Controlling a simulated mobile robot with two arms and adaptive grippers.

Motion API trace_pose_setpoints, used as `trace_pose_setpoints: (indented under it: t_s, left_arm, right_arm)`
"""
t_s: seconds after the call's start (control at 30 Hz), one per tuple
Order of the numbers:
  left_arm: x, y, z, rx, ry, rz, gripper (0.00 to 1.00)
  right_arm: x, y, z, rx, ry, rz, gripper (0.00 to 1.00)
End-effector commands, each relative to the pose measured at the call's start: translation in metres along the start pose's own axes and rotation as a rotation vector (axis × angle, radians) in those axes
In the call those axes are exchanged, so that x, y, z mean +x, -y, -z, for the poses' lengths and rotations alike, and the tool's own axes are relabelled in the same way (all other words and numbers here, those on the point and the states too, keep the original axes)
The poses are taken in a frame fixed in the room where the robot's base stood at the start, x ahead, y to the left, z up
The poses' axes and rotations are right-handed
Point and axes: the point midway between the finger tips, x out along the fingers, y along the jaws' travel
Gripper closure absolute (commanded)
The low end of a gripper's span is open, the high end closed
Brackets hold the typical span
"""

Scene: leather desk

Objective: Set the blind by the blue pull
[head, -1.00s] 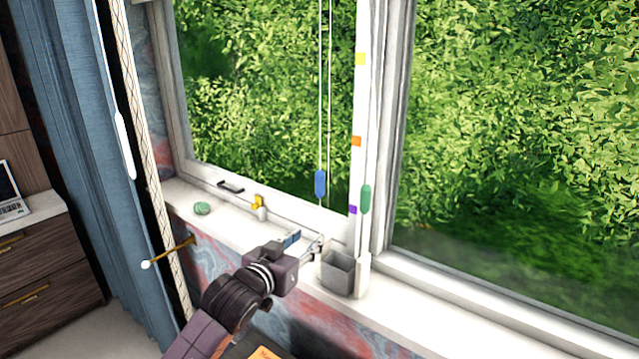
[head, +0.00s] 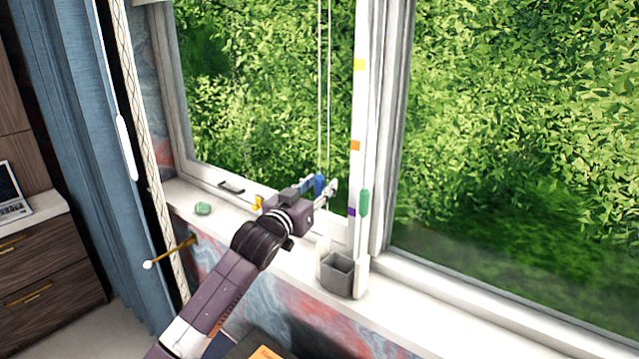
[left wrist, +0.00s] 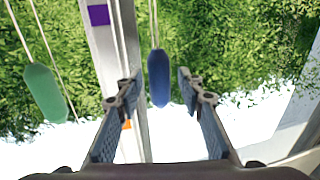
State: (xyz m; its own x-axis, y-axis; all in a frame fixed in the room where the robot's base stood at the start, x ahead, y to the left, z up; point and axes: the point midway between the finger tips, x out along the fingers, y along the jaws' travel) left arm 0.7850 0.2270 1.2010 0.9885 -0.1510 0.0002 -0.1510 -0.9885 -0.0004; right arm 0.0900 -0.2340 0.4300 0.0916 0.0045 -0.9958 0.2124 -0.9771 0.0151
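The blue pull (head: 319,186) hangs on thin cords in front of the left window pane. In the left wrist view the blue pull (left wrist: 158,78) hangs between and just beyond the two open fingers, with space on both sides. My left gripper (head: 322,187) is at the height of the pull in the head view and partly covers it. In the left wrist view the left gripper (left wrist: 158,90) is open and empty. The green pull (head: 364,201) hangs to the right by the white post; it also shows in the left wrist view (left wrist: 45,93). My right gripper is not in view.
The white post (head: 357,110) carries yellow, orange and purple marks. A grey cup (head: 337,272) stands on the sill (head: 395,318) below the pulls. A green stone-like object (head: 203,208) lies on the sill to the left. A blue curtain (head: 70,110) hangs further left.

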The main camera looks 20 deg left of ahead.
Motion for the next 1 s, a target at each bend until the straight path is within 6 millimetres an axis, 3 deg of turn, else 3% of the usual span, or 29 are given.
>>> trace_pose_setpoints:
  t_s: [0.33,0.63,1.0]
  left_arm:
    - [0.0029,-0.0005,-0.0005,0.0,0.0,-0.001,0.66]
    - [0.0028,-0.0005,-0.0005,0.0,0.001,-0.001,0.99]
    - [0.0037,-0.0002,0.0007,0.0,0.001,0.0,1.0]
  right_arm:
    - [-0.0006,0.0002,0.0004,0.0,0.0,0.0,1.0]
    - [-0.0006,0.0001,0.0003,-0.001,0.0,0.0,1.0]
    - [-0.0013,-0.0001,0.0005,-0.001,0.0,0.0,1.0]
